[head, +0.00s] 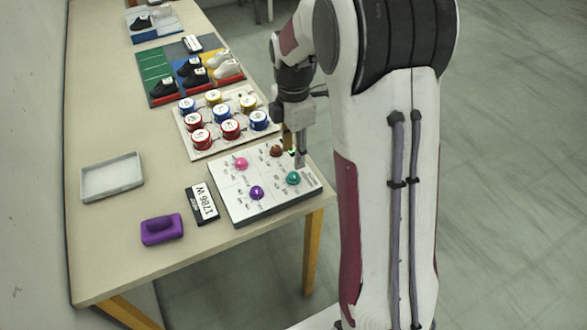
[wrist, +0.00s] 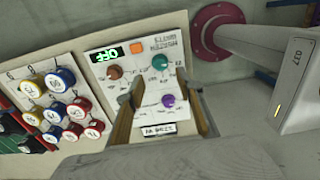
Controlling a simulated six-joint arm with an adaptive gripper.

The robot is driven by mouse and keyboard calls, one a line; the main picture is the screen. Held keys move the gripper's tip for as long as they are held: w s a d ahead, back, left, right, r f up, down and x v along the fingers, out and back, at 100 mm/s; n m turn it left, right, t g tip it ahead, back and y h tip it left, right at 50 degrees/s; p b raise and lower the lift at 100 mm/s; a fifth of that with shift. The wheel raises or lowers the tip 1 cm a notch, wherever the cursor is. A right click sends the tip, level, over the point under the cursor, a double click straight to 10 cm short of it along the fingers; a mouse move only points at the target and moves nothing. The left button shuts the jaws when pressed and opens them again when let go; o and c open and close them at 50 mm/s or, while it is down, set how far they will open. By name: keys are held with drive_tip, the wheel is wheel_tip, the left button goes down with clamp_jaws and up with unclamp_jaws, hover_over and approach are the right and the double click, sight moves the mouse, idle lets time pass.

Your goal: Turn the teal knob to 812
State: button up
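The teal knob (head: 292,178) sits on the right part of a white control panel (head: 225,191) at the table's front right corner. It also shows in the wrist view (wrist: 160,62), past the tip of my right finger. My gripper (head: 294,160) is above the panel, just behind the teal knob in the head view. In the wrist view my gripper (wrist: 160,80) has its fingers spread apart with nothing between the tips. A small green-lit display (wrist: 107,54) on the panel seems to read OFF. The knob's pointer and scale marks are too small to read.
A brown knob (head: 277,151), a pink knob (head: 241,163) and a purple knob (head: 257,193) share the panel. A board of red, blue and yellow round pieces (head: 184,150) stands behind.

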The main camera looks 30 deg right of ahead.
sight(293, 175)
drive_tip(key=shift+f, duration=3.6)
clamp_jaws()
